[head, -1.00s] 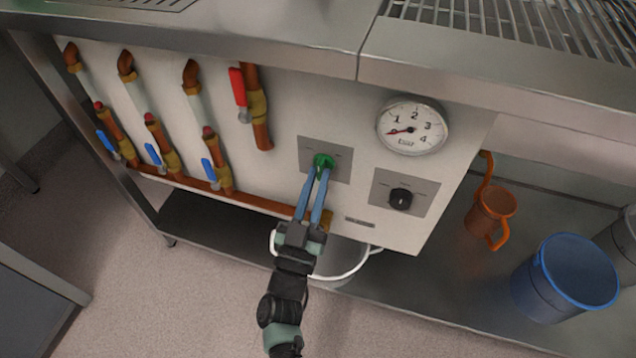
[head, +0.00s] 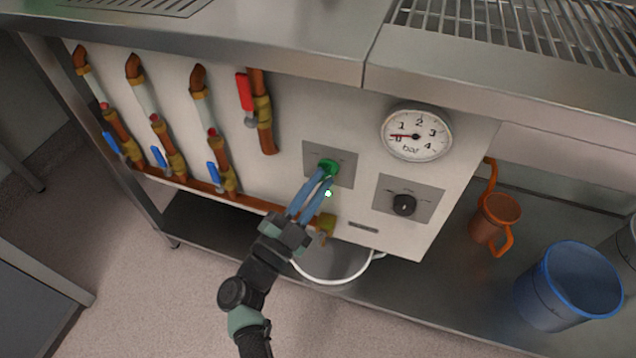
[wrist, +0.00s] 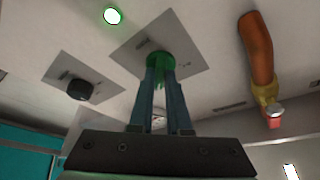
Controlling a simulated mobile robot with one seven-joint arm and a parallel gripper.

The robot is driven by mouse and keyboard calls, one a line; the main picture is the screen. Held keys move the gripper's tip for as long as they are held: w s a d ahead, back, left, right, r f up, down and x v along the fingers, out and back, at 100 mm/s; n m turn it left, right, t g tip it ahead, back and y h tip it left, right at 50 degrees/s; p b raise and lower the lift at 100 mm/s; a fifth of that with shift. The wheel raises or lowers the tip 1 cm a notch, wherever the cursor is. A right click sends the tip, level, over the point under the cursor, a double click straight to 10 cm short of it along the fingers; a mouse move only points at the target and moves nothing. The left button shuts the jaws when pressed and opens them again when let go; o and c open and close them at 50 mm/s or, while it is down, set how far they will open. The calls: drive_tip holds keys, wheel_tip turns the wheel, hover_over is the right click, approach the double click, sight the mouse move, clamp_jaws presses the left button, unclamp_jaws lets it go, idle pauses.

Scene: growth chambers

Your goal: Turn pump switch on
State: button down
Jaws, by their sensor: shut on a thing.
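The green knob (head: 328,168) sits on a grey square plate (head: 345,178) on the white panel. My gripper (head: 325,175) reaches up to it from below, its two blue fingers shut on the knob. The wrist view shows the fingertips (wrist: 160,68) on both sides of the green knob (wrist: 159,60), which they partly hide. The knob's exact angle against its plate marks is hard to read. A pressure gauge (head: 416,132) to the right has its red needle pointing left, near the low end.
A black knob (head: 403,205) is on a second plate at the right. Copper pipes with blue handles (head: 216,177) and a red handle (head: 243,92) are at the left. A bright green-rimmed spot (head: 328,193) shows by the fingers.

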drive_tip(key=shift+m, duration=0.5)
drive_tip(key=c, duration=0.9)
unclamp_jaws()
drive_tip(key=shift+o, duration=0.2)
drive_tip(key=shift+s, duration=0.1)
drive_tip(key=p+v, duration=0.2)
drive_tip(key=v, duration=1.1)
drive_tip(key=shift+a, duration=0.1)
